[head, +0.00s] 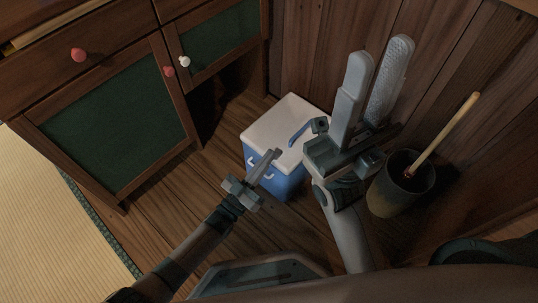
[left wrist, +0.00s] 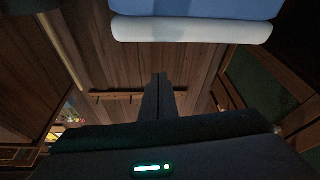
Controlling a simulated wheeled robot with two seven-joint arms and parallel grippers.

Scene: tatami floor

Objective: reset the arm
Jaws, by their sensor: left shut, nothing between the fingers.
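My left gripper (head: 276,154) is in front of the blue and white cooler box in the head view, its narrow fingers together and empty. The fingers also show closed in the left wrist view (left wrist: 158,82). I cannot tell whether they touch the box. My right gripper (head: 381,50) is raised to the right of the box, near the wooden wall. Its two broad pale fingers stand apart with nothing seen between them.
The cooler box (head: 279,127) stands on the wooden floor; its white lid (left wrist: 190,30) shows in the left wrist view. A dark pot (head: 385,195) holding a stick (head: 445,133) stands at right. A cabinet (head: 110,130) with green panels is at left. Tatami (head: 50,215) lies at lower left.

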